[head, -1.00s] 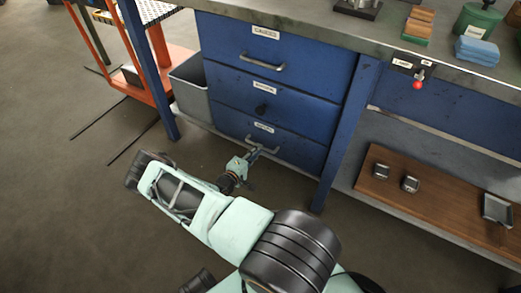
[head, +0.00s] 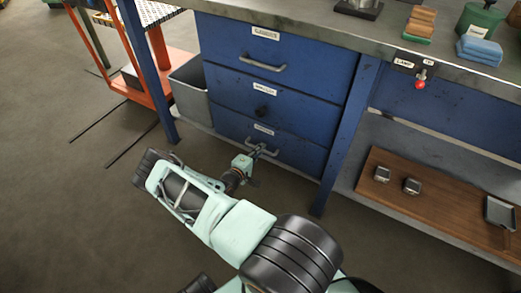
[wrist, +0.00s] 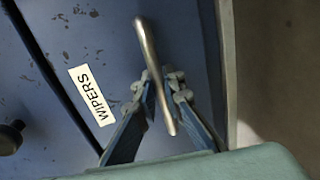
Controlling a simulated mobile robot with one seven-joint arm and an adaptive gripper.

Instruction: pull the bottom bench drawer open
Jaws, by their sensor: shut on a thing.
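The bottom bench drawer (head: 300,153) is a blue front with a grey bar handle (head: 271,151) and a white label. It looks flush with the drawers above, so it appears closed. In the wrist view its label (wrist: 91,95) reads WIPERS. My gripper (head: 258,152) is at this handle, low in front of the bench. In the wrist view my gripper (wrist: 163,90) has its two fingers on either side of the metal bar handle (wrist: 147,48), shut on it. The part of the handle behind the fingers is hidden in the head view.
Above are a middle drawer (head: 310,103) with a black knob and a top drawer (head: 320,55) with a bar handle. A blue bench leg (head: 345,140) stands right of the drawers. A grey bin (head: 190,95) stands left. The floor in front is clear apart from my arm.

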